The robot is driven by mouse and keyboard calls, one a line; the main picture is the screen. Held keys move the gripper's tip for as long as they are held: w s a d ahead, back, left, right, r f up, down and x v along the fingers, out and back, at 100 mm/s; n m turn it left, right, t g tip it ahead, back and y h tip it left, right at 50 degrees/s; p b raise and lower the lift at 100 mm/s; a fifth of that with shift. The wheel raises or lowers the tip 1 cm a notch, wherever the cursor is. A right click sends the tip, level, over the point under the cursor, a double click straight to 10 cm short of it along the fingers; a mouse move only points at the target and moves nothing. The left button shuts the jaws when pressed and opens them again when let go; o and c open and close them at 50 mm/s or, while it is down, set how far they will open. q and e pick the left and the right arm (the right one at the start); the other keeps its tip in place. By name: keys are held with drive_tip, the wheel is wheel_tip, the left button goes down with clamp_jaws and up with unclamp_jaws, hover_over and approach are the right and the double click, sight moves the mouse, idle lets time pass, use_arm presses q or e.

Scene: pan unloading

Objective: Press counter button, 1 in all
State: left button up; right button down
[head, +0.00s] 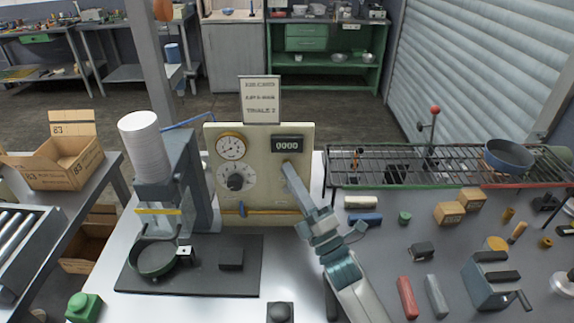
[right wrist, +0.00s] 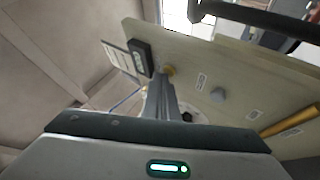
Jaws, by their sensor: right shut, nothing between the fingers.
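The counter (head: 287,143) is a black box with a row of small white digits, too small to read surely. It sits at the upper right of an upright cream panel (head: 265,190). In the right wrist view the counter (right wrist: 141,58) is seen from the side, with a small yellowish round button (right wrist: 169,70) beside it. My right gripper (head: 287,166) is shut and empty, its fingertips just below the counter. In the right wrist view the fingertips (right wrist: 160,80) are close to the button; I cannot tell whether they touch it. My left gripper is not in view.
The panel also bears a round gauge (head: 231,147), a dial with a black knob (head: 236,182) and a yellow-handled bar (head: 258,211). A press with a white cylinder (head: 140,133) stands at left. A wire rack (head: 400,165) and loose blocks lie at right.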

drive_tip(key=shift+s, duration=0.85)
drive_tip(key=shift+s+p, duration=0.85)
drive_tip(key=shift+s, duration=1.65)
